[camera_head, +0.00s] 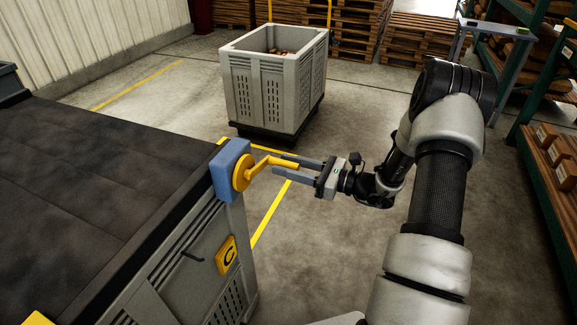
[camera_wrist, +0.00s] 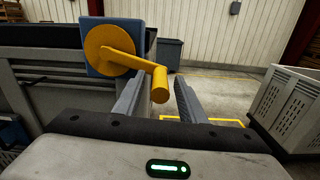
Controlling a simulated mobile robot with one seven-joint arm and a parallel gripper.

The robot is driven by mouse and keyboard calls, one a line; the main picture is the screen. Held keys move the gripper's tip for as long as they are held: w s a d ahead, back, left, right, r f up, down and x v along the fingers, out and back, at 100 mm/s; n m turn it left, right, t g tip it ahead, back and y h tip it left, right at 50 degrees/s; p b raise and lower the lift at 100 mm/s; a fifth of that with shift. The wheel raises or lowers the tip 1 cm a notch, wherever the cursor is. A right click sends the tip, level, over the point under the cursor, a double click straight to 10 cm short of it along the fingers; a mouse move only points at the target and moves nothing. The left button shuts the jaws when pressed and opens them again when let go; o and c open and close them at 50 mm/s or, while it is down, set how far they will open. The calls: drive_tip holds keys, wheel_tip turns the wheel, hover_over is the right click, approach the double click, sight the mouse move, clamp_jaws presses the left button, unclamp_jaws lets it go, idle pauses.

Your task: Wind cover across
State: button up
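A yellow crank (camera_head: 258,167) with a round hub is mounted on a blue block (camera_head: 229,171) at the corner of a large grey crate (camera_head: 190,268). A dark sheet-like surface (camera_head: 95,170), likely the cover, lies over the crate's top in the head view. My gripper (camera_head: 281,163) is open at the crank's outer end. In the wrist view the crank's yellow handle (camera_wrist: 160,86) shows between the two open fingers (camera_wrist: 160,100), nearer the left one, with a gap to the right one. I cannot tell whether a finger touches it.
A grey bin (camera_head: 268,85) with brown contents stands on the floor behind. Wooden pallets (camera_head: 345,30) are stacked at the back. Green shelving (camera_head: 535,165) with boxes stands at the right. The floor right of the crate is clear.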

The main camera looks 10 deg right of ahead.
clamp_jaws()
drive_tip(key=shift+r, duration=0.15)
